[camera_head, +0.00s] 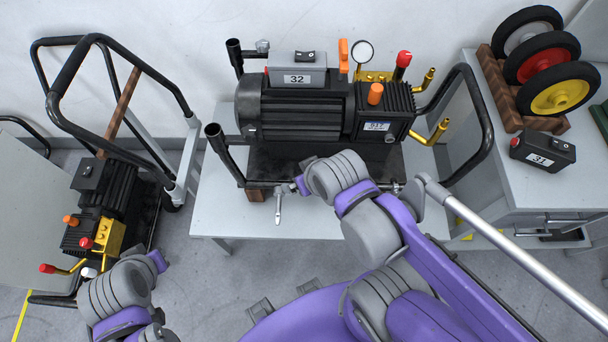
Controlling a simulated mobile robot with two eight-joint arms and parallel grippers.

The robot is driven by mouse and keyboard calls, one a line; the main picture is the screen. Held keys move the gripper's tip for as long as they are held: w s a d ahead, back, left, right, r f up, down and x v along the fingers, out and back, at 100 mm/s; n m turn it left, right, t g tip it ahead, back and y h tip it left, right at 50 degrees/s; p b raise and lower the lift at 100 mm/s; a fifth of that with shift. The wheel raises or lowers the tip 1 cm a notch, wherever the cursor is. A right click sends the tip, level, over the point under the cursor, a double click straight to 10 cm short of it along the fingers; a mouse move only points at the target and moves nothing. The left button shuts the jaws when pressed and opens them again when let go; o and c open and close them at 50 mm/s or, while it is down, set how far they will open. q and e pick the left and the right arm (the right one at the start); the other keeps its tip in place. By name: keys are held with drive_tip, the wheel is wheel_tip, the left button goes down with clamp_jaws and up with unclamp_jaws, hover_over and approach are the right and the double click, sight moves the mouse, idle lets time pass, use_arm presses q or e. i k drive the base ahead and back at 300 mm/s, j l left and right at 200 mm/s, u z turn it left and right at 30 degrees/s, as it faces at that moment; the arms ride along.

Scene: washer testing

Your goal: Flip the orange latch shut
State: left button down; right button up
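A black pump with a "32" box stands on the grey table in the middle of the head view. An upright orange piece (343,55), which looks like the latch, stands just right of the box. A separate orange cap (375,93) sits on the pump's right part. My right arm reaches up to the table's front edge, ending below the pump and well short of the upright orange piece. My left arm is at the lower left, in front of a second pump. I cannot make out the fingers of either gripper; they seem hidden behind the wrists.
A black tubular handle (483,125) and brass pipes (430,132) flank the pump's right side. A red-topped knob (403,60) and a round gauge (362,53) stand near the orange piece. A cart (68,75) is left. Wheels (560,97) and box "31" (543,150) are right.

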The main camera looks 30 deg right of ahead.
sight(343, 52)
drive_tip(key=z, duration=1.35)
